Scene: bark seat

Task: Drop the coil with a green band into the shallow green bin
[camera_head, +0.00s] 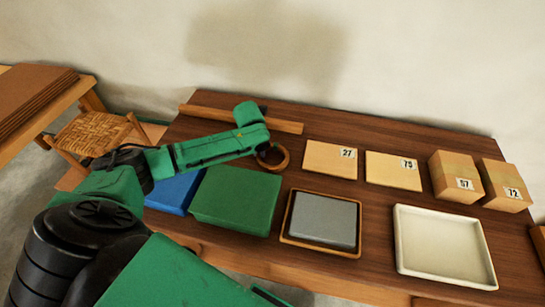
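A brown ring-shaped coil (281,162) is on or just above the dark wooden table, behind the green bin. No green band can be made out on it. My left arm reaches in from the left. The dark end of my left gripper (264,149) is at the coil's left rim, partly covering it. Its fingers are too small and hidden to tell whether they are open or shut on the coil. The shallow green bin (237,200) is at the table's front left, just in front of the coil. My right gripper is not in view.
A blue bin (172,193) is left of the green one, partly behind my arm. A wood-rimmed tray with a grey slab (324,219) and a white tray (441,246) are to the right. Numbered boxes (331,158) stand behind. A wooden bar (285,126) lies at the back.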

